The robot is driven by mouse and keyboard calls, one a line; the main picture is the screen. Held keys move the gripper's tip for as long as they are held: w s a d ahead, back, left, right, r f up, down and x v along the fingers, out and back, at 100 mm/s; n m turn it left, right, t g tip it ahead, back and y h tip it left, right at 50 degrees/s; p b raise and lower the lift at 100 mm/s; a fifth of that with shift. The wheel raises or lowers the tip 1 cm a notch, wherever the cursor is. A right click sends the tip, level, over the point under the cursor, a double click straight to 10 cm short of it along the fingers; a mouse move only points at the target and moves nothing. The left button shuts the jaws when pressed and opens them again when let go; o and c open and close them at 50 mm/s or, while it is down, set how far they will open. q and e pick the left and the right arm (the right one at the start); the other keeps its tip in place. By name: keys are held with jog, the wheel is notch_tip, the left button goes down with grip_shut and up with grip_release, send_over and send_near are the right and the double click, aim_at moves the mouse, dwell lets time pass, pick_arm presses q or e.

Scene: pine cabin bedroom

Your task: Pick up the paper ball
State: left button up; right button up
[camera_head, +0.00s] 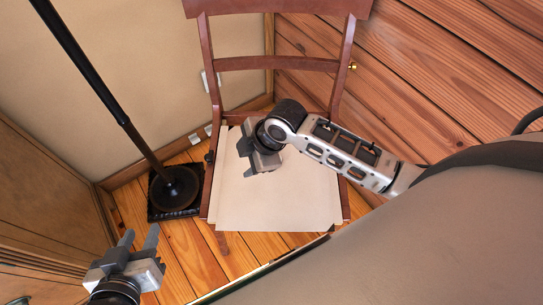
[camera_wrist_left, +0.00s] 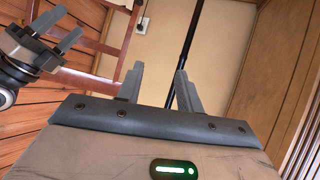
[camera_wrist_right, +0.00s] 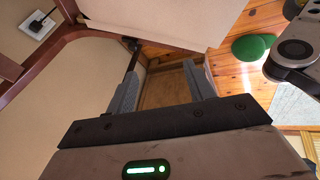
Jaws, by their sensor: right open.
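I cannot make out a paper ball in any of the views. My right gripper (camera_head: 252,165) is over the pale seat of the wooden chair (camera_head: 285,205), open and with nothing visible between its fingers. Its two fingers also show apart in the right wrist view (camera_wrist_right: 160,65). My left gripper (camera_head: 140,240) is at the lower left of the head view, beside the chair and above the floor. Its fingers are apart and empty in the left wrist view (camera_wrist_left: 158,78).
A black pole on a square dark base (camera_head: 174,190) stands left of the chair. A wooden cabinet front (camera_head: 40,225) is at the left. Plank walls (camera_head: 430,75) rise behind at the right. A green round object (camera_wrist_right: 253,47) lies on the wooden floor.

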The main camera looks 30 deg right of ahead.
jog(key=w+d+n+g+h+b, duration=0.45)
jog(key=d+n, duration=0.35)
jog(key=d, duration=0.2)
jog(key=shift+t+y, duration=0.35)
jog(key=f, duration=0.2)
jog(key=f+b, duration=0.1)
jog(key=f, duration=0.2)
jog(key=f+b, duration=0.1)
jog(key=f, duration=0.2)
jog(key=shift+w+a+f, duration=0.15)
jog(key=shift+a, duration=0.1)
notch_tip(320, 180, down, 5)
jog(key=shift+a+f+b, duration=0.1)
jog(key=shift+b, duration=1.15)
jog(key=shift+f, duration=0.25)
jog(key=c, duration=0.6)
pick_arm(q)
jog(key=w+d+f+g+h, duration=0.1)
jog(key=d+f, duration=0.2)
jog(key=f, duration=0.9)
jog(key=shift+w+g, duration=0.15)
jog(key=shift+g, duration=0.25)
